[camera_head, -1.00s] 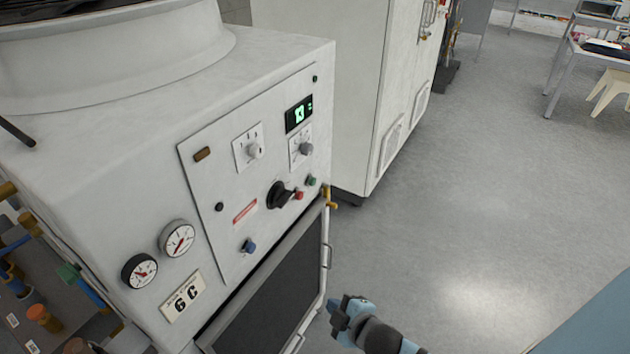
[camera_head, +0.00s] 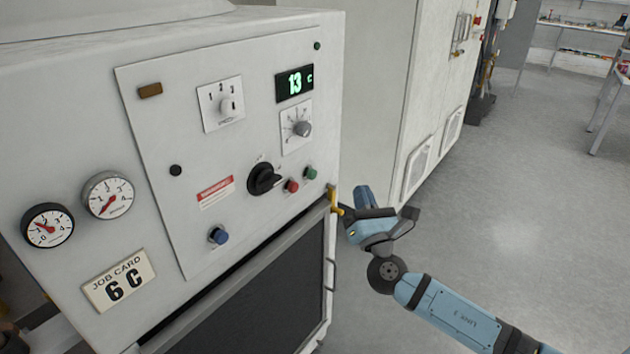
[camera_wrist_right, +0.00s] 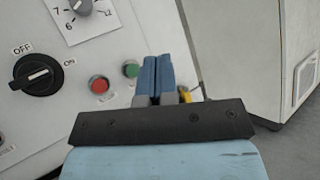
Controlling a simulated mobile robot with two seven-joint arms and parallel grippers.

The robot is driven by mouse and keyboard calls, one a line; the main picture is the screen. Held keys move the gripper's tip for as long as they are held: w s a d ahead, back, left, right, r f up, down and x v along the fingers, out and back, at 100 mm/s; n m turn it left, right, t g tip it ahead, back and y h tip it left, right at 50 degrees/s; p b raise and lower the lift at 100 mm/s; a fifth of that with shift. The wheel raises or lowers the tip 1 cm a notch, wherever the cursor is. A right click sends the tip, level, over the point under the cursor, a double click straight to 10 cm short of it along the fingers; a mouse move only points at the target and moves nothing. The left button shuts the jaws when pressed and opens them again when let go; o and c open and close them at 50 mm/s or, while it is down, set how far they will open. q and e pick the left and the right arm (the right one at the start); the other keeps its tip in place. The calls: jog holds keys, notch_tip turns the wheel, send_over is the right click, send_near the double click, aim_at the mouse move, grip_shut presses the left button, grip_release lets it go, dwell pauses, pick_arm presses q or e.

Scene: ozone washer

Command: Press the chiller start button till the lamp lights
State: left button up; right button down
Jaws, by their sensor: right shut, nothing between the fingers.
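The white chiller's control panel (camera_head: 245,140) fills the left of the head view. A green button (camera_head: 310,173) and a red button (camera_head: 291,186) sit near its right edge; no button label is readable. In the right wrist view the green button (camera_wrist_right: 131,69) is just left of my blue fingertips, the red button (camera_wrist_right: 99,84) further left. My right gripper (camera_head: 362,193) is shut and empty, right of the panel edge and apart from the green button in the picture. My left gripper is out of view.
A black rotary switch (camera_head: 264,179) has its white mark toward ON. A display (camera_head: 294,84) reads 13 C in green. A blue knob (camera_head: 218,236), two gauges (camera_head: 108,195) and a yellow fitting (camera_head: 334,200) are nearby. A white cabinet (camera_head: 385,90) stands behind; floor at right is clear.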

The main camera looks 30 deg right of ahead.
aim_at(312, 175)
jog(key=shift+w+a, duration=0.1)
jog(key=w+a, duration=0.3)
jog(key=w, duration=0.5)
dwell(0.3)
jog(key=shift+a, duration=0.15)
dwell(1.7)
jog(key=shift+w+a+b, duration=0.15)
jog(key=shift+w+b, duration=0.15)
jog(key=shift+w, duration=0.1)
jog(key=shift+w+a, duration=0.15)
jog(key=shift+w, duration=0.25)
dwell(0.6)
jog(key=shift+s, duration=0.1)
jog(key=shift+s+d, duration=0.35)
jog(key=shift+s, duration=0.4)
